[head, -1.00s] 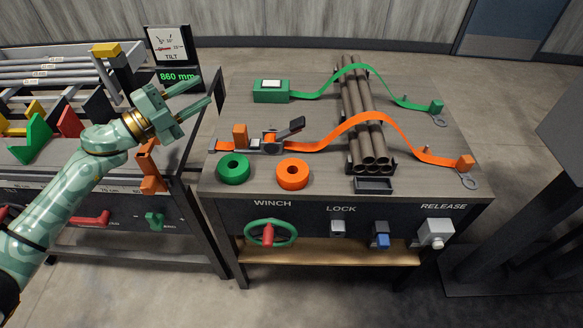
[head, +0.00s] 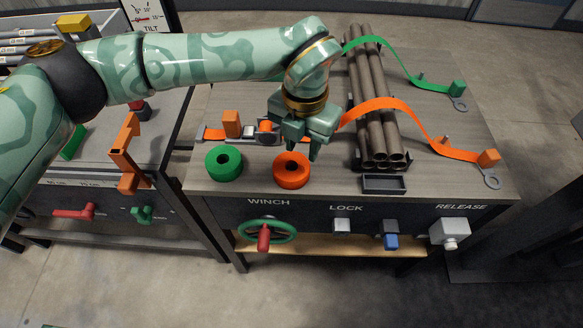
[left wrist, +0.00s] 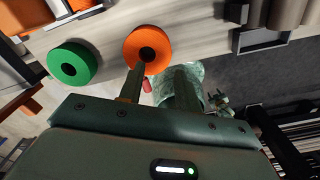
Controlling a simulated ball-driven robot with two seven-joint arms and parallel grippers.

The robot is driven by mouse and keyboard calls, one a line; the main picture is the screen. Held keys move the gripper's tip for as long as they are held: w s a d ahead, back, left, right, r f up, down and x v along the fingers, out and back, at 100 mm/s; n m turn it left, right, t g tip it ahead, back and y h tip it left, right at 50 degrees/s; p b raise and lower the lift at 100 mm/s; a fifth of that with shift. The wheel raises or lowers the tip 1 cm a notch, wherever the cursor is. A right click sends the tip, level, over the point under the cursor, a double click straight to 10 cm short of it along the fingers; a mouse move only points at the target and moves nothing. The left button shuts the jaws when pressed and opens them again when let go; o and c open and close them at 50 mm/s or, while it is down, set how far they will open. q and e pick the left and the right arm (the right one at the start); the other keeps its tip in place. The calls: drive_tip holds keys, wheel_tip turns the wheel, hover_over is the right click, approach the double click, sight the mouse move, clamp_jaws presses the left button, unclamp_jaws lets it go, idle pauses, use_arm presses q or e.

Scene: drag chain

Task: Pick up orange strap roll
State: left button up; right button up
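The orange strap roll (head: 291,171) lies flat on the table top near its front edge, right of the green strap roll (head: 223,162). In the left wrist view the orange roll (left wrist: 147,47) is just beyond my fingertips. My left gripper (head: 302,153) points down above the orange roll's back edge, and its fingers hide part of the roll. In the left wrist view the fingers (left wrist: 158,85) are apart with nothing between them. I cannot tell the exact height of the fingers over the roll.
A pipe bundle (head: 374,105) lies right of the gripper, with an orange strap (head: 385,104) and a green strap (head: 400,59) over it. A dark tray (head: 384,185) sits at the front edge. The winch wheel (head: 266,233) is below on the front panel.

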sight(302, 171)
use_arm(q)
wheel_tip(302, 171, down, 3)
drive_tip(key=shift+r+b, duration=0.1)
drive_tip(key=shift+b, duration=0.2)
drive_tip(key=f, duration=0.1)
drive_tip(key=f+b, duration=0.1)
drive_tip(key=f, duration=0.1)
drive_tip(key=f+b, duration=0.1)
drive_tip(key=f, duration=0.1)
drive_tip(key=shift+s+f, duration=0.15)
drive_tip(key=shift+s, duration=0.1)
clamp_jaws()
